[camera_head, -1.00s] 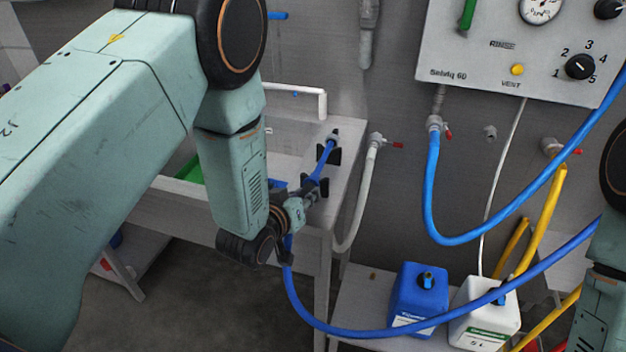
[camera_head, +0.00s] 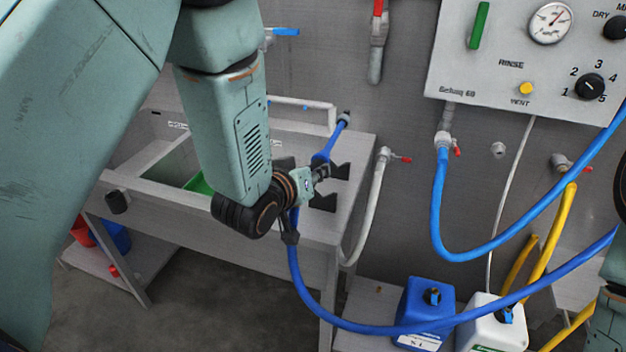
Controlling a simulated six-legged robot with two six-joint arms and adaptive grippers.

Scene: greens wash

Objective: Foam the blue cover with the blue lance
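The blue lance (camera_head: 333,140) lies along the right side of the sink bench, near black clip-like brackets (camera_head: 340,171). Its middle is partly hidden by my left gripper (camera_head: 322,174), which is at the lance over the bench's right edge. The fingers are small and dark here, and I cannot tell whether they are closed on it. A blue hose (camera_head: 295,268) hangs from below this gripper, loops low and runs off to the right. I cannot make out a blue cover; my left arm hides part of the sink. My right gripper is out of view; only part of its arm shows at the right edge.
The sink bench (camera_head: 290,255) has a green item (camera_head: 198,184) in its basin. A control panel (camera_head: 475,80) is on the wall. A blue canister (camera_head: 424,310) and a white canister (camera_head: 490,328) stand low at the right. Hoses hang between bench and panel.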

